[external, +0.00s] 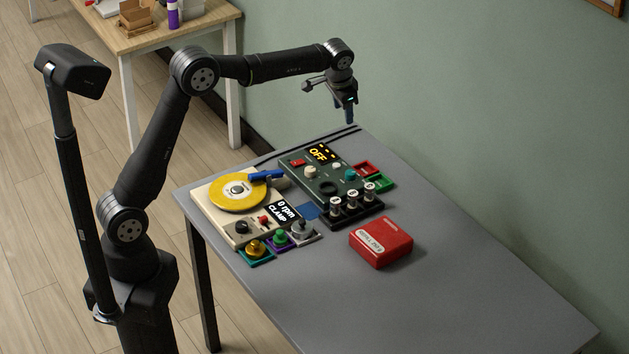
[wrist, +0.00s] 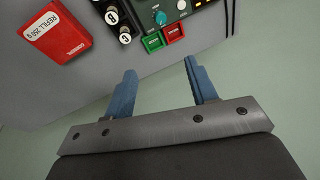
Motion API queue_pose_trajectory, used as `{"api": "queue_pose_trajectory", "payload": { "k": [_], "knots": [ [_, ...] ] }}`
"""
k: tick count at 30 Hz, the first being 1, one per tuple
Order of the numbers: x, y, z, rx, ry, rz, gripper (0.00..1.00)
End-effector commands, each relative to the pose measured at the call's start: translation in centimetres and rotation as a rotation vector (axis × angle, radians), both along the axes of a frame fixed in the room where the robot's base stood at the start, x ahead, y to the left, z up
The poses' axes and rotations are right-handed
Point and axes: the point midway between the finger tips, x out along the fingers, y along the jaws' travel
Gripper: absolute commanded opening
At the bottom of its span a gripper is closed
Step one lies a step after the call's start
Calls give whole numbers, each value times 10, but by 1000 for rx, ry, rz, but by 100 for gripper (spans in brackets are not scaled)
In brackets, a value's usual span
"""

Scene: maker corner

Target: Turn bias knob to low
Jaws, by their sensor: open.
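The dark green panel (external: 300,179) lies on the table with a display reading OFF. It carries a cream knob (external: 310,172), a small pale knob (external: 337,165) and a teal knob (external: 350,174). I cannot read which knob is marked bias. In the wrist view the teal knob (wrist: 160,17) shows at the top with marks around it; the cream knob is out of view. My gripper (external: 350,117) is up beyond the panel's far right side, pointing down. In the wrist view my gripper (wrist: 158,82) has its two blue fingers apart, with nothing between them.
Red and green trays (external: 380,182) sit against the panel's right side, and a black rack (external: 352,208) of several white-topped pieces in front. A red refill box (external: 381,242) stands nearer. A cream turntable unit (external: 215,217) is at left. The table's near right is clear.

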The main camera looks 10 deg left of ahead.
Motion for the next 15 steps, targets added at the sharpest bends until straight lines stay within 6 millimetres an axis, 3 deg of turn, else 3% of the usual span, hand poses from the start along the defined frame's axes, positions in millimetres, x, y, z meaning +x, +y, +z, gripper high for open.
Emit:
{"api": "queue_pose_trajectory", "payload": {
  "k": [6,15],
  "knots": [
    [48,-12,-49,72,132,-184,52],
    [79,-14,-90,98,243,-367,52]
  ]
}}
